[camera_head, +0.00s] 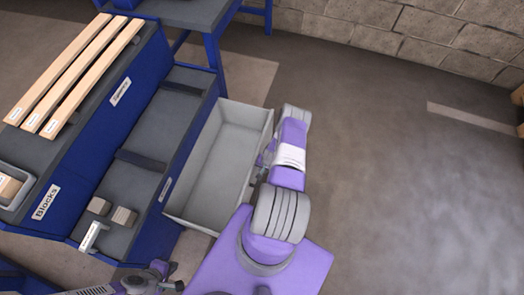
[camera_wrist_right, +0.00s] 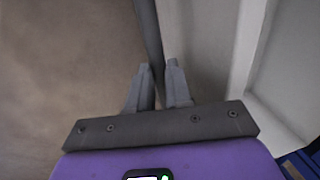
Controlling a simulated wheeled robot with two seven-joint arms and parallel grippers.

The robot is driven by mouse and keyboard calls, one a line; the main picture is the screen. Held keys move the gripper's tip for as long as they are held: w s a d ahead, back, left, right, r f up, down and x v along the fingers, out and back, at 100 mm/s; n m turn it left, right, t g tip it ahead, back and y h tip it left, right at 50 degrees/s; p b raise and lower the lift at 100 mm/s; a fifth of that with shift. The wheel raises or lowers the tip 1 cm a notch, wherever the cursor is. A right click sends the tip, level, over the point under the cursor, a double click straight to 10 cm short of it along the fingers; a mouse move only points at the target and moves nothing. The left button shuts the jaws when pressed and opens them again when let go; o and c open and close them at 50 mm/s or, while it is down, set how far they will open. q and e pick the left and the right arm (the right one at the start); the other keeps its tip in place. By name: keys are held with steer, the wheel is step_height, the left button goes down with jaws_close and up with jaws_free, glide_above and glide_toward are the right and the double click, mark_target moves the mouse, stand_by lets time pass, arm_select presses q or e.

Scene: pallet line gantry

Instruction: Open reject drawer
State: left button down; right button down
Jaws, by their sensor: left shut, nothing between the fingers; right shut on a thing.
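The reject drawer (camera_head: 218,165) is a light grey, empty box. It stands pulled out from the blue bench, well open, in the middle of the head view. My right arm reaches along its outer side, and the right fingertips are mostly hidden there by the arm. In the right wrist view my right gripper (camera_wrist_right: 160,72) is shut on a dark bar, the drawer's handle (camera_wrist_right: 149,35), beside the pale drawer wall (camera_wrist_right: 212,45). My left gripper (camera_head: 172,277) is low at the bottom edge of the head view, shut and empty, apart from the drawer.
The blue bench (camera_head: 110,110) holds wooden slats (camera_head: 75,70), a grey bin (camera_head: 18,190) at the left and small blocks (camera_head: 123,216) on its lower shelf. A block wall (camera_head: 400,35) stands behind. The floor (camera_head: 420,190) on the right is clear.

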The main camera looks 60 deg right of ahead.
steer(key=c, duration=1.1)
jaws_free()
steer(key=shift+o, duration=0.2)
step_height(320, 180, up, 8)
steer(key=s+p, duration=0.1)
steer(key=p, duration=0.2)
steer(key=shift+s+d+f, duration=0.15)
steer(key=shift+f, duration=0.1)
